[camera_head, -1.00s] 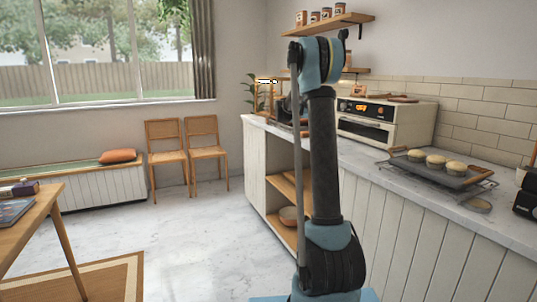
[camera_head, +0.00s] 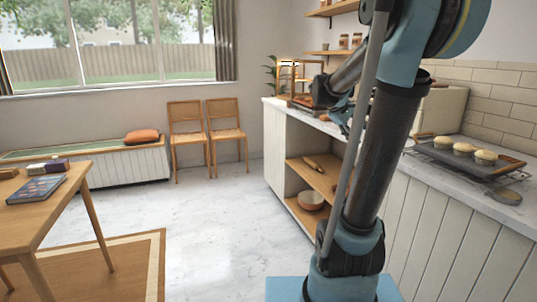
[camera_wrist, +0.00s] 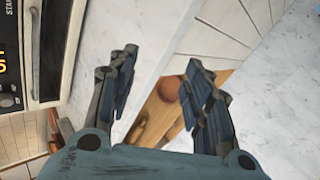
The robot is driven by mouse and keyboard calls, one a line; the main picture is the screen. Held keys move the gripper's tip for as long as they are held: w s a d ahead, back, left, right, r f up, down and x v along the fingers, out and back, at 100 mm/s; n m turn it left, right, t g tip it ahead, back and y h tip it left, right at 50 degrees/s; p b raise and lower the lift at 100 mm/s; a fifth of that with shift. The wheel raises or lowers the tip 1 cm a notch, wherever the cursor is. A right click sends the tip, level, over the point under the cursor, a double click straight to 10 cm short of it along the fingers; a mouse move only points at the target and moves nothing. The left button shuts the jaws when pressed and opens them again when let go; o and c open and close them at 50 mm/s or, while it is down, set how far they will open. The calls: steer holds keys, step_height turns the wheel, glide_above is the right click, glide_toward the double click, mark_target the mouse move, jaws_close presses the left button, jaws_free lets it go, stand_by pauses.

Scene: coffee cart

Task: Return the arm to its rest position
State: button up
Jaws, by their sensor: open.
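My gripper (camera_wrist: 160,95) shows in the wrist view with its two dark blue fingers apart and nothing between them. Beyond the fingers are the counter edge, the open shelf and the floor. In the head view my arm rises from its blue base, bends at the top and reaches back over the counter. My gripper (camera_head: 340,118) is partly hidden behind my arm there, near the counter's front edge above the open shelves.
The white counter (camera_head: 470,190) holds a tray of muffins (camera_head: 463,149) at right and an oven (camera_wrist: 45,50). A bowl (camera_head: 311,200) sits on the lower shelf. Two chairs (camera_head: 226,137), a bench (camera_head: 105,162) and a table (camera_head: 45,215) stand left. The middle floor is clear.

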steer(key=s+a+f+m+y, duration=0.2)
steer(key=s+a+f, duration=0.3)
steer(key=s+f, duration=0.2)
steer(key=s+a+f+m+g+y, duration=0.1)
steer(key=s+a+f, duration=0.4)
steer(key=s, duration=0.6)
steer(key=s+a+f+m+y, duration=0.3)
steer(key=s+a+f+y, duration=0.2)
steer(key=s+f, duration=0.4)
steer(key=shift+s+a+m, duration=0.15)
steer(key=shift+s+m, duration=0.15)
steer(key=shift+s, duration=0.1)
steer(key=shift+w+f+g, duration=0.2)
steer(key=shift+w+g, duration=0.1)
steer(key=shift+w, duration=0.2)
